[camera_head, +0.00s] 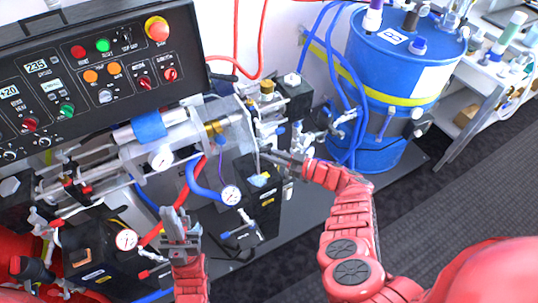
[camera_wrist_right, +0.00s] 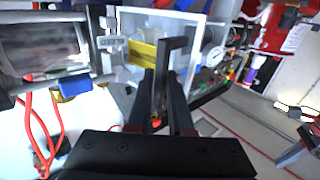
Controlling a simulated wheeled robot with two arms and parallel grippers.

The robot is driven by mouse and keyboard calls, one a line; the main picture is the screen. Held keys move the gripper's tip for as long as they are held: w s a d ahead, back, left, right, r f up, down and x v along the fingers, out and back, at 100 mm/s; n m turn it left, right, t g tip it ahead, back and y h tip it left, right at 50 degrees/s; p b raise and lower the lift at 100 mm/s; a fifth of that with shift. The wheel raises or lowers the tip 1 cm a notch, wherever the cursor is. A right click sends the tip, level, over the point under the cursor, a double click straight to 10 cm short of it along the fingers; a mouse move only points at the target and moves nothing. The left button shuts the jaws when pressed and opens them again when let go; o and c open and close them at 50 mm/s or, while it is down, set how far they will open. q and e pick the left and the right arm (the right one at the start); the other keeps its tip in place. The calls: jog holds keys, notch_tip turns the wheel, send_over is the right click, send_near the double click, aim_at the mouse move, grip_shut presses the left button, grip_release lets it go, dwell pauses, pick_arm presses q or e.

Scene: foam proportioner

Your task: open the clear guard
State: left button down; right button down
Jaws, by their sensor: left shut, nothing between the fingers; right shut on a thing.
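The clear guard (camera_head: 238,128) is a see-through panel at the right end of the metal cylinder assembly, below the control panel. In the right wrist view the clear guard (camera_wrist_right: 128,78) shows pale edges, with a yellow label behind or on it. My right gripper (camera_head: 268,156) is at the guard's lower right edge, shut on what looks like that edge or its handle; the fingers (camera_wrist_right: 168,75) hide the exact contact. My left gripper (camera_head: 176,218) is shut and empty, pointing up in front of the machine, left of the blue hose and apart from the guard.
The black control panel (camera_head: 95,75) overhangs the back left. Pressure gauges (camera_head: 231,195) and red and blue hoses (camera_head: 202,188) lie between my arms. A blue drum (camera_head: 400,75) stands at the back right. The dark carpet (camera_head: 440,190) at right is clear.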

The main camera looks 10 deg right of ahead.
jog(key=shift+r, duration=0.1)
jog(key=c, duration=0.9)
grip_release()
jog(key=shift+w+a, duration=0.1)
jog(key=shift+s+d, duration=0.2)
jog(key=shift+d, duration=0.05)
jog(key=b+v, duration=0.3)
jog(key=v, duration=1.3)
jog(key=shift+s+d, duration=0.15)
jog(key=shift+d, duration=0.2)
